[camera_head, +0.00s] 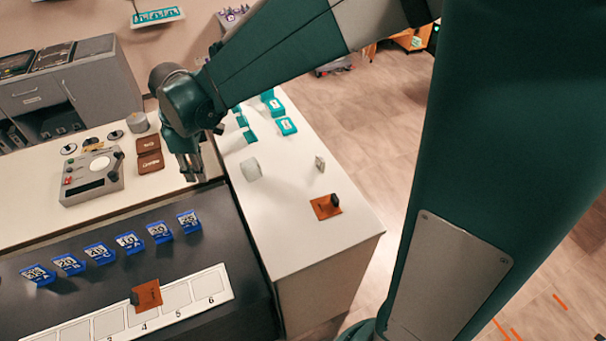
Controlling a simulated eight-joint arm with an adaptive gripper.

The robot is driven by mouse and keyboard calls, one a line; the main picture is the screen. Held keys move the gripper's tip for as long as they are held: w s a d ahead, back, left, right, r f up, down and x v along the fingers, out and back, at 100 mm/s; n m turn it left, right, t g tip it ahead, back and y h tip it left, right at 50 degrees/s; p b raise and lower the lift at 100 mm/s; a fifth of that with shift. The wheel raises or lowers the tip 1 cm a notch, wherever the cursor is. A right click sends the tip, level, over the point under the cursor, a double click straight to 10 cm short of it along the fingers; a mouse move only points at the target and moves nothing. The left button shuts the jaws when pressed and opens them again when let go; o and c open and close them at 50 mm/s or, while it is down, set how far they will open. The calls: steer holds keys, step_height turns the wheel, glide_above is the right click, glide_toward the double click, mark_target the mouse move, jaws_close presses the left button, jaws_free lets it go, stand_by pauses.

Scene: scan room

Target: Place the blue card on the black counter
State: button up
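Several blue cards or blocks with white printed labels stand in a slanting row on the black counter (110,283); one blue card (189,222) is at the right end of the row, near the counter's right edge. My gripper (191,176) points down above the white worktop, behind and above that right-end card and apart from it. No card shows between its fingers. The fingers look small and close together, and I cannot tell whether they are open or shut.
A white numbered strip (222,281) with an orange-brown piece (147,295) lies on the black counter. A grey device (92,177) stands at left.

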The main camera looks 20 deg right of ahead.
steer(key=s+d+r+m+t, duration=0.1)
steer(key=s+d+r+m, duration=0.3)
steer(key=d, duration=0.3)
steer(key=s+d+r+m+t, duration=0.2)
steer(key=s+d+r, duration=0.3)
steer(key=s+d, duration=0.1)
steer(key=s+d+m+t, duration=0.2)
steer(key=s+d+m, duration=0.5)
steer(key=s+d, duration=0.3)
steer(key=shift+s+m+t+h, duration=0.3)
steer(key=shift+s, duration=0.85)
